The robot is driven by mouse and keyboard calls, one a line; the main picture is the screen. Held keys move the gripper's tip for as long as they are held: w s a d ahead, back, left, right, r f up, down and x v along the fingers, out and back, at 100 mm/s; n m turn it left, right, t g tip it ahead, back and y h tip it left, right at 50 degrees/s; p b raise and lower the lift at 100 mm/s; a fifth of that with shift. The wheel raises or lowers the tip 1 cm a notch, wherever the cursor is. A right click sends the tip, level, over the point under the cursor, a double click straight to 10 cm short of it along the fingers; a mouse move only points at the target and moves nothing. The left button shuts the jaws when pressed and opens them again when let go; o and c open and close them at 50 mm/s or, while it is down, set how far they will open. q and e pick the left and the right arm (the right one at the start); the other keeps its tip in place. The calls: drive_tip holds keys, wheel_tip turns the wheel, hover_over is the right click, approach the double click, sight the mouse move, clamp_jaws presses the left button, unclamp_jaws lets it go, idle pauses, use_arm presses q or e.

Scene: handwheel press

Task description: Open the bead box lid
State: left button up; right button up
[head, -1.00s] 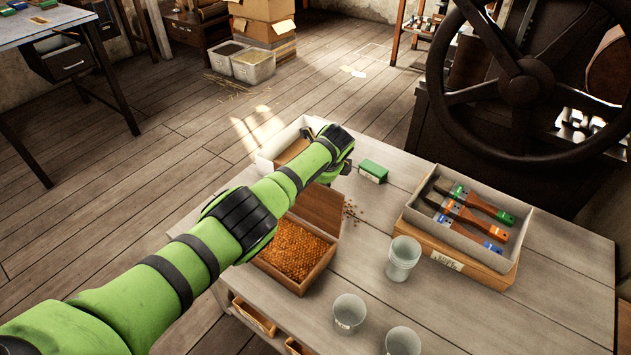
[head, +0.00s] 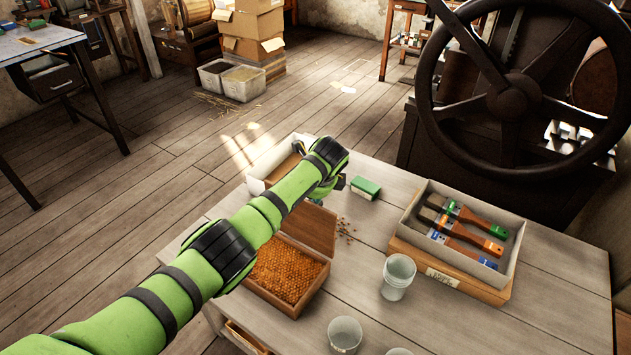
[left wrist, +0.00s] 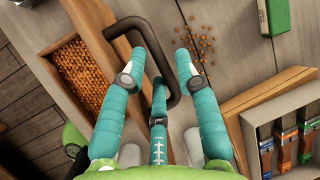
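The bead box (head: 285,277) stands on the wooden table, full of orange-brown beads that are uncovered. Its lid (head: 312,228) stands raised at the box's far side. In the left wrist view the beads (left wrist: 80,80) show at upper left, with a dark looped handle (left wrist: 131,24) reaching between my fingers. My left gripper (left wrist: 157,66) is open, its teal fingers apart on both sides of the handle. I cannot tell whether they touch it. In the head view my left arm hides most of the gripper and part of the box. My right gripper is in neither view.
A brush tray (head: 402,222) stands at right, with clear cups (head: 398,278) in front. A green block (head: 365,188) and loose beads (head: 345,229) lie beyond the box, near an open pale box (head: 258,183). The handwheel press (head: 520,105) rises behind.

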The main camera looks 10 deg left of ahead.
use_arm(q)
drive_tip(key=v, duration=1)
drive_tip(key=shift+s+f, duration=0.1)
drive_tip(key=shift+s, duration=0.05)
